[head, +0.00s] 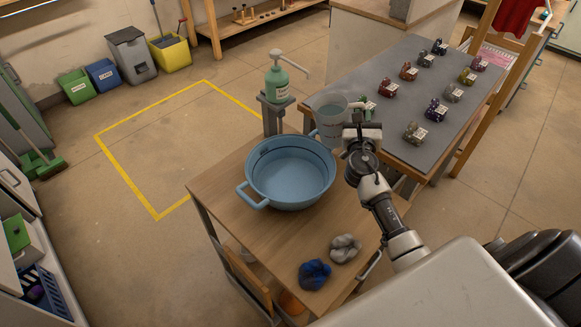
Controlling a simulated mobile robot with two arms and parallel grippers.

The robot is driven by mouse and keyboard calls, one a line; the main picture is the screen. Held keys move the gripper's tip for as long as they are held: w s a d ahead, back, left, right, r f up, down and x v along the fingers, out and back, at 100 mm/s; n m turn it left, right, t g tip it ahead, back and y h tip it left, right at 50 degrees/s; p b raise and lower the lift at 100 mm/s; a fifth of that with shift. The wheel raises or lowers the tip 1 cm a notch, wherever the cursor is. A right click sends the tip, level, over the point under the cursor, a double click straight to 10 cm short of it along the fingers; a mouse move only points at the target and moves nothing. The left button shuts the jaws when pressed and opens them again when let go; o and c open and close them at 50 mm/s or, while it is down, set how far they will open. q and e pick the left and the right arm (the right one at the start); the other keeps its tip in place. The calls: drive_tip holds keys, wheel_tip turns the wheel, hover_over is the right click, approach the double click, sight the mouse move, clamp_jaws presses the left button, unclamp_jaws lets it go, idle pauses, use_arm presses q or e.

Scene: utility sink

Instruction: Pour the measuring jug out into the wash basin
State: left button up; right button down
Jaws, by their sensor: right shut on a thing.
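The blue wash basin (290,178) stands on the wooden table, with one handle showing on its left. The clear measuring jug (330,122) is held at the basin's right rear, near the rim and above the table. It looks about upright, and I cannot tell how much liquid is in it. My right gripper (350,132) is shut on the jug from its right side; the fingertips are partly hidden. My left gripper is not in the picture.
A green pump bottle (277,82) stands on a post behind the basin. A blue cloth (314,274) and a grey cloth (345,248) lie on the table (240,232) in front. A grey-topped bench (405,60) with several small labelled items is at the right rear.

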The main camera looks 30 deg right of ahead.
sight(339, 116)
drive_tip(key=a+n+t+b, duration=0.1)
drive_tip(key=a+r+n+t+b, duration=0.1)
drive_tip(key=b, duration=0.1)
drive_tip(key=shift+r+n, duration=0.3)
drive_tip(key=shift+s+a+r+n+t+b, duration=0.1)
drive_tip(key=shift+a+r+n+t+b, duration=0.1)
drive_tip(key=shift+a+n+t+b, duration=0.55)
drive_tip(key=shift+s+a+r+n+t+b, duration=0.15)
drive_tip(key=shift+a+n+b, duration=0.3)
drive_tip(key=shift+b, duration=0.6)
drive_tip(key=shift+a+n+b, duration=0.1)
drive_tip(key=shift+n+b, duration=0.2)
drive_tip(key=shift+b, duration=0.1)
drive_tip(key=shift+a+r+n+t+y+b, duration=0.1)
drive_tip(key=shift+a+n+t+y+b, duration=0.3)
drive_tip(key=shift+n+t+b, duration=0.5)
drive_tip(key=shift+a+n+t+y+b, duration=0.3)
drive_tip(key=shift+n+t+y+b, duration=0.15)
drive_tip(key=shift+n+b, duration=0.85)
drive_tip(key=shift+a+n+t+y+b, duration=0.4)
drive_tip(key=shift+n+t+y+b, duration=0.3)
drive_tip(key=shift+n+b, duration=0.4)
drive_tip(key=shift+a+n+t+y+b, duration=0.4)
drive_tip(key=shift+n+t+y+b, duration=0.2)
drive_tip(key=shift+n+b, duration=0.5)
drive_tip(key=shift+y, duration=0.25)
